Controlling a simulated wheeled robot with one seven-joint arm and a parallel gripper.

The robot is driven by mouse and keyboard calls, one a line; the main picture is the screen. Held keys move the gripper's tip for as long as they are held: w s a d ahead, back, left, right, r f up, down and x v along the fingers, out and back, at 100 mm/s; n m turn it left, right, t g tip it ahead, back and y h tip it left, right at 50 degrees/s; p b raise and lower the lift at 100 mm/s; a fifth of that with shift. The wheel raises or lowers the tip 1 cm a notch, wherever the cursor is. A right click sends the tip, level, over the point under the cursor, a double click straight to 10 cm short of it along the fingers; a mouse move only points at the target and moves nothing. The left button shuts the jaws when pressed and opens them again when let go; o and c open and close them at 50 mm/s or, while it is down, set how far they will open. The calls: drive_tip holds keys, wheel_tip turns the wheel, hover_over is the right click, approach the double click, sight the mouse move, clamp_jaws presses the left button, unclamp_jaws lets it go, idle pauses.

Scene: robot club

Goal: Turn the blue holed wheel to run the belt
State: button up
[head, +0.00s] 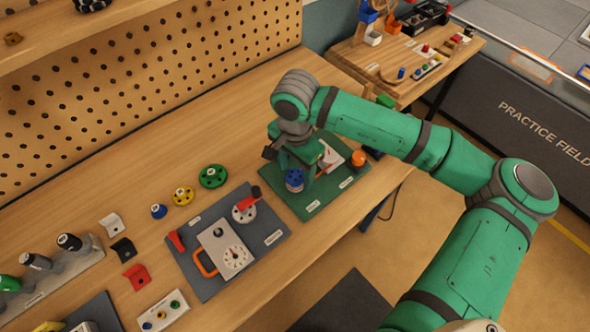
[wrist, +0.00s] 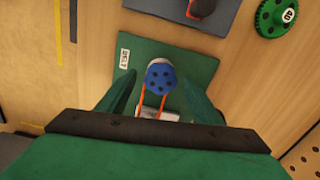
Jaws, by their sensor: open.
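The blue holed wheel (head: 294,181) stands on a green board (head: 318,206) at the bench's right end. In the wrist view the blue wheel (wrist: 161,76) is near the middle, with an orange belt (wrist: 170,102) running from it towards my wrist. A label on the green board (wrist: 195,62) seems to read BELT. My gripper (head: 303,168) points down over the board. In the wrist view my gripper (wrist: 161,88) is open, one green finger on each side of the wheel, with visible gaps. The belt's far end is hidden by my gripper.
An orange knob (head: 358,158) stands at the board's right edge. Left of the board is a grey panel (head: 272,215) with a gauge box and a red handle. A green gear (head: 212,176) and small parts lie farther left. Behind is a pegboard (head: 140,80).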

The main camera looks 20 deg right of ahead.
drive_tip(key=shift+d+f, duration=0.1)
drive_tip(key=shift+f, duration=0.05)
drive_tip(key=shift+c, duration=0.4)
drive_tip(key=shift+w, duration=0.1)
drive_tip(key=c, duration=1)
drive_tip(key=shift+m, duration=0.4)
